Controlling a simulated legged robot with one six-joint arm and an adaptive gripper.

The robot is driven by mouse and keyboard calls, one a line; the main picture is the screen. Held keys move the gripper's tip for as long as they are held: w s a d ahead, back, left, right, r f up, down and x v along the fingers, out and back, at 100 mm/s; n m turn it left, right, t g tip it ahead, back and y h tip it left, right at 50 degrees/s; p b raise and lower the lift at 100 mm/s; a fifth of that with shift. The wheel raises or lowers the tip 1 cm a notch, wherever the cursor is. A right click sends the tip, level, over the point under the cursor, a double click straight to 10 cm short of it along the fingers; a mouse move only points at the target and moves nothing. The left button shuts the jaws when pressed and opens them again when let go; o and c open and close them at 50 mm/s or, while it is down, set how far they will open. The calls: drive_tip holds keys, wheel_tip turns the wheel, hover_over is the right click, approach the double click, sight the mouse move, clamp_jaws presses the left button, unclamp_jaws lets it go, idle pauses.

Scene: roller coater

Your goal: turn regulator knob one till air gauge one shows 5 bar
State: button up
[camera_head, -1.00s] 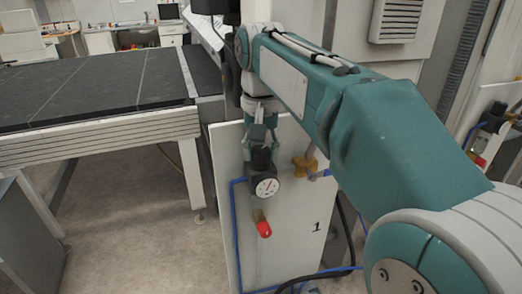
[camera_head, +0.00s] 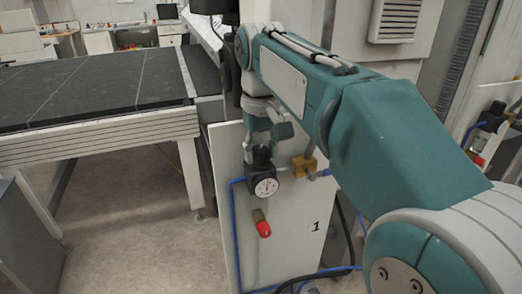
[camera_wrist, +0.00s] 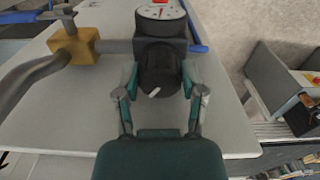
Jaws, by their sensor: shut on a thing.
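Regulator knob one (camera_head: 262,155) is the black knob on top of the regulator on the white panel marked "1". In the wrist view the dark knob (camera_wrist: 158,72) has a small white mark and sits between the fingers of my gripper (camera_wrist: 160,88). My gripper (camera_head: 262,145) is shut on the knob from above. Air gauge one (camera_head: 266,187) is the round white dial on the regulator's front, facing the head camera. The dial is too small to read the pressure.
A blue hose (camera_head: 235,230) runs down the panel (camera_head: 290,225). A black-topped table (camera_head: 95,90) stands at the left. Another regulator (camera_head: 492,118) is at the far right.

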sight(259, 149)
drive_tip(key=shift+f, duration=0.15)
drive_tip(key=o, duration=1.1)
drive_tip(key=shift+a, duration=0.1)
drive_tip(key=shift+o, duration=0.2)
drive_tip(key=shift+w+a+r, duration=0.1)
drive_tip(key=shift+w+r, duration=0.05)
drive_tip(key=shift+r, duration=3.6)
drive_tip(key=s+d+f+m+t, duration=0.2)
drive_tip(key=s+d+f, duration=0.4)
drive_tip(key=s+f, duration=0.3)
drive_tip(key=s+d+f+m+t, duration=0.2)
drive_tip(key=s+d+f, duration=0.4)
drive_tip(key=s+f, duration=0.4)
drive_tip(key=shift+d+f+t, duration=0.4)
drive_tip(key=shift+t, duration=0.4)
